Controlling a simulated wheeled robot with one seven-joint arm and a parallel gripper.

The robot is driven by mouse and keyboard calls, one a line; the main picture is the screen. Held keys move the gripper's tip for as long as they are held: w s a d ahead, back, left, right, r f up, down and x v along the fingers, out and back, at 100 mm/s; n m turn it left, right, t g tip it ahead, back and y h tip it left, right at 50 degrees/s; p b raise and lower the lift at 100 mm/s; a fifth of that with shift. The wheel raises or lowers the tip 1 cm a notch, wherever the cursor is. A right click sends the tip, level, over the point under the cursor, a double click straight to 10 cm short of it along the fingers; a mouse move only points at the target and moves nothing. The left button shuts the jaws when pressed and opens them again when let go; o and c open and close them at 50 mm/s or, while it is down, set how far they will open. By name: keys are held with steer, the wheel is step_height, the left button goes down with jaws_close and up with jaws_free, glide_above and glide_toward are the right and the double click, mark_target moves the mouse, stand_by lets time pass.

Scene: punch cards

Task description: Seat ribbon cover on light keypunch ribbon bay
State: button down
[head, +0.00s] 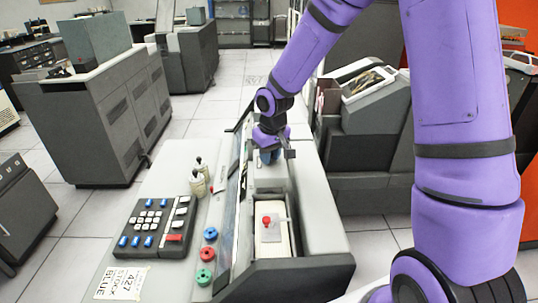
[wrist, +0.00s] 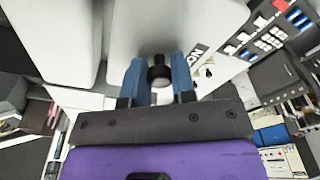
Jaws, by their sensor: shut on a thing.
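My gripper (head: 270,156) is above the far end of the open ribbon bay (head: 270,205) in the head view. In the wrist view its blue fingers (wrist: 157,80) are shut on a dark round knob (wrist: 158,70). The knob stands against a pale smooth panel that looks like the ribbon cover (wrist: 185,25). In the head view I cannot make out the cover's outline near my gripper. The bay is a long recess in the light keypunch, with a red-knobbed part (head: 267,221) inside. Any contact between cover and bay is hidden.
A narrow dark-edged strip (head: 235,185) runs along the bay's left side. Grey machines stand beyond on the tiled floor.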

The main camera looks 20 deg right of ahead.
mark_target(269, 170)
steer(key=shift+w+f, duration=0.15)
steer(key=shift+f, duration=0.6)
steer(key=shift+w+f, duration=0.15)
steer(key=shift+f, duration=2.2)
steer(key=shift+f, duration=1.7)
stand_by(0.7)
steer(key=shift+c, duration=2.4)
jaws_free()
steer(key=shift+r, duration=0.1)
steer(key=shift+r, duration=4.4)
